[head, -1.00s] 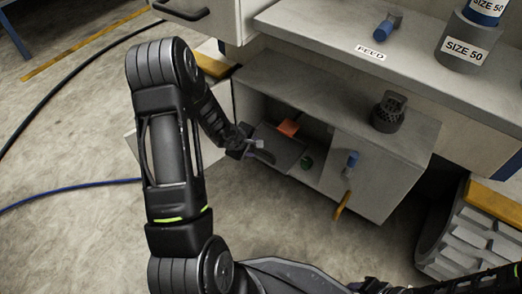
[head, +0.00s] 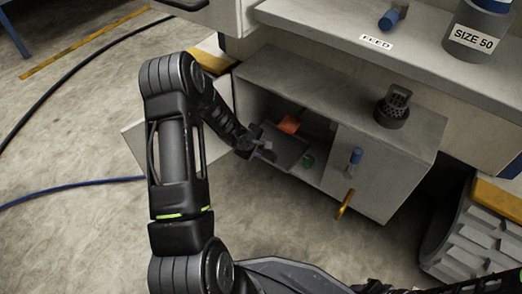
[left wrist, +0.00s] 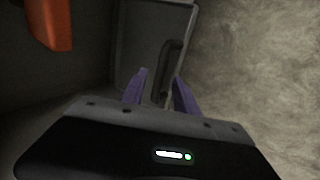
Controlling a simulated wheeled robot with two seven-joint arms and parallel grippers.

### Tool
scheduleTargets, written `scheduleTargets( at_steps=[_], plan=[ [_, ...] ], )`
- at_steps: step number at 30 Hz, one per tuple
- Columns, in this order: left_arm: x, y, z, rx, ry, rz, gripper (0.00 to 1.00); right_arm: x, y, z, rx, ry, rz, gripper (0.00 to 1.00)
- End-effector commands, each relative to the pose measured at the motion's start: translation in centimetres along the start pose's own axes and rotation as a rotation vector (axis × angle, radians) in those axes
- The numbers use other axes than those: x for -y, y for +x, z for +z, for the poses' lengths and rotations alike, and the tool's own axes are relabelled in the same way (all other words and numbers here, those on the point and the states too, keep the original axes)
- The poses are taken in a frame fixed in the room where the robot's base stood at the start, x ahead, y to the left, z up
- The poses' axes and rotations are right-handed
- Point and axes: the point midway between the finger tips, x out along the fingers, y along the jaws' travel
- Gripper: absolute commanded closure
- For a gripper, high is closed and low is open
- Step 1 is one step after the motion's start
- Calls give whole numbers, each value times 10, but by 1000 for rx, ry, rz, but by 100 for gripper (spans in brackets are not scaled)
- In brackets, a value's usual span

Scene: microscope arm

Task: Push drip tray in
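The drip tray (head: 291,150) is a flat dark grey tray in the open front of the low grey cabinet. In the left wrist view the tray (left wrist: 135,35) has a raised rim and a dark bar handle (left wrist: 170,60). My left gripper (head: 266,150) is at the tray's front left side. Its purple fingers (left wrist: 160,77) are apart, with the handle's near end between or just beyond them; I cannot tell if they touch it. My right gripper is not visible; only part of my right arm shows at the lower right.
Open floor lies in front.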

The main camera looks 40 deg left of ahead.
Motion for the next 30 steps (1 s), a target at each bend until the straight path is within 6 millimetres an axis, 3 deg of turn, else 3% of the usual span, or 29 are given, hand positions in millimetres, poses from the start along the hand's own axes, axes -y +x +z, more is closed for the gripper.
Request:
scheduleTargets(
  at_steps=[10,23,30],
  plan=[
    [0,6,0,0,-1,0,64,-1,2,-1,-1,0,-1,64],
    [0,6,0,0,-1,0,98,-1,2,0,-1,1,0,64],
    [0,6,0,0,-1,0,100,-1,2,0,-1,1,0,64]
  ],
)
